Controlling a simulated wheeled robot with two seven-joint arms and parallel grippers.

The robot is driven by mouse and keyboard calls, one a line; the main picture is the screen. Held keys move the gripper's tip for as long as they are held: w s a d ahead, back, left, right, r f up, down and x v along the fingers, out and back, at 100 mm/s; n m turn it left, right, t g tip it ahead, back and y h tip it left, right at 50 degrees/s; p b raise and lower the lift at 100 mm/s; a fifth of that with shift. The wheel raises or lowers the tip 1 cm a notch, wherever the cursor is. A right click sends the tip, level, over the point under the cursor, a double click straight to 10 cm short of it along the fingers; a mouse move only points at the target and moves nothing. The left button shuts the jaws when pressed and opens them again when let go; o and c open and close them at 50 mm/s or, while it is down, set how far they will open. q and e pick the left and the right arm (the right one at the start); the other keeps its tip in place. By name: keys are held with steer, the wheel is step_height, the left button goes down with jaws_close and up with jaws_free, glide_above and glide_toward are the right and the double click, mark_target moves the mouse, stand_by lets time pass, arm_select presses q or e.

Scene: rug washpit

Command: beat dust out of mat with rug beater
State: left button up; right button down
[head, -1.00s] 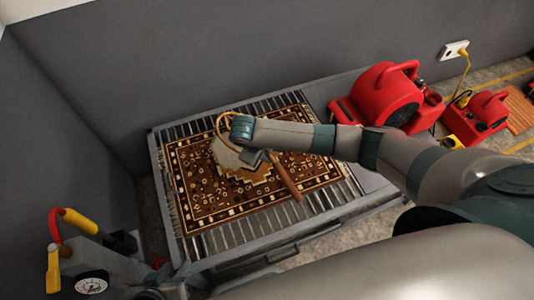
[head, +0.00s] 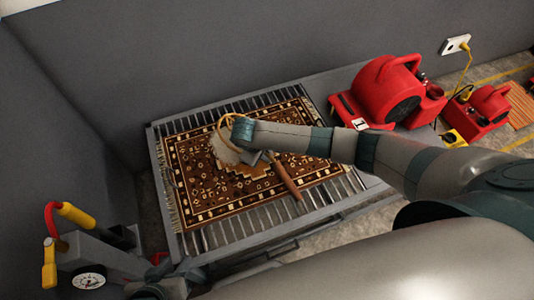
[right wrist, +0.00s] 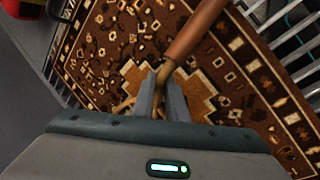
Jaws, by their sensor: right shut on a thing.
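The patterned brown and cream mat (head: 205,200) lies flat on a slatted metal rack (head: 330,200) in the head view. My right gripper (head: 262,157) is over the middle of the mat, shut on the rug beater (head: 287,178). In the right wrist view, the gripper's fingers (right wrist: 163,92) close on the beater's thin neck, below its brown wooden handle (right wrist: 196,28). The beater's looped end is partly hidden by my right wrist. A pale grey-tan patch (head: 222,152) shows on the mat beside the wrist. My left gripper (head: 175,276) is low at the left, its jaws unclear.
A large red blower (head: 385,92) stands right of the mat, with a smaller red one (head: 487,108) beyond it. A device with a gauge (head: 88,280) and red and yellow handles stands at lower left. Grey walls close off the back and left.

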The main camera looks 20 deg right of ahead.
steer(key=shift+r+p, duration=1.85)
steer(key=shift+p, duration=0.15)
step_height(320, 180, down, 5)
steer(key=b, duration=0.2)
steer(key=shift+b, duration=0.4)
step_height(320, 180, up, 5)
steer(key=p, duration=0.5)
steer(key=shift+f+p, duration=0.15)
steer(key=shift+p, duration=0.15)
